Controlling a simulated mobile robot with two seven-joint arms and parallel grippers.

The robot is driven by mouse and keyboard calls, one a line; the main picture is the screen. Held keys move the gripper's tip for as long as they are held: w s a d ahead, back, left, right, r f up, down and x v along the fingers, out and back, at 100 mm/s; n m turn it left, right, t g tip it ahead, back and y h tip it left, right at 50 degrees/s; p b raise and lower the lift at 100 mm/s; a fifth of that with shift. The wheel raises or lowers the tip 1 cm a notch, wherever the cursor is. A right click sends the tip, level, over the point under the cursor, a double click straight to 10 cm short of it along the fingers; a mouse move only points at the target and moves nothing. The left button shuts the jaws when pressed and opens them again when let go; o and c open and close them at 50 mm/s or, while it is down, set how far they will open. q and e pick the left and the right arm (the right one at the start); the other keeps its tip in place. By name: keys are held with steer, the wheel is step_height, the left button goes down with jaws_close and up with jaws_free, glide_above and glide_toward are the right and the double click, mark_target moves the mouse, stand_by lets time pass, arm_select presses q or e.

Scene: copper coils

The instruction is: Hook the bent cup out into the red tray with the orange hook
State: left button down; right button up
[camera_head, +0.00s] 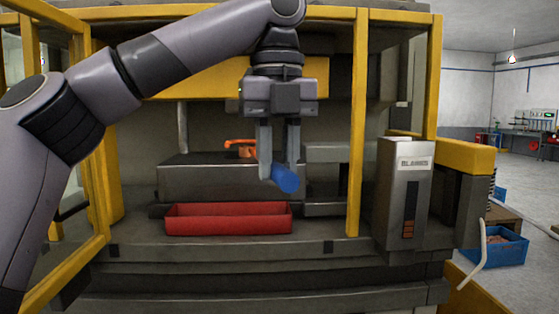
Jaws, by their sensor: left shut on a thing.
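My left gripper (279,180) points down in front of the machine's opening, its two fingers shut on a blue cylindrical handle (288,181). The orange hook (240,143) shows just left of and behind the fingers, over the dark metal block. It lines up with the blue handle and looks like one tool with it, but the fingers hide the join. The red tray (228,224) sits on the machine's ledge, below and left of the gripper, and looks empty. I cannot make out the bent cup. My right gripper is not in view.
The dark metal block (205,182) stands behind the red tray. Yellow frame posts (357,120) bound the opening, with an open yellow door (98,130) at the left. The ledge right of the tray is clear.

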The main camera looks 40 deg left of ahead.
arm_select(q)
steer(key=w+a, duration=0.8)
steer(key=w, duration=0.2)
steer(key=shift+a+f, duration=0.2)
steer(key=shift+a, duration=0.05)
stand_by(0.3)
stand_by(0.5)
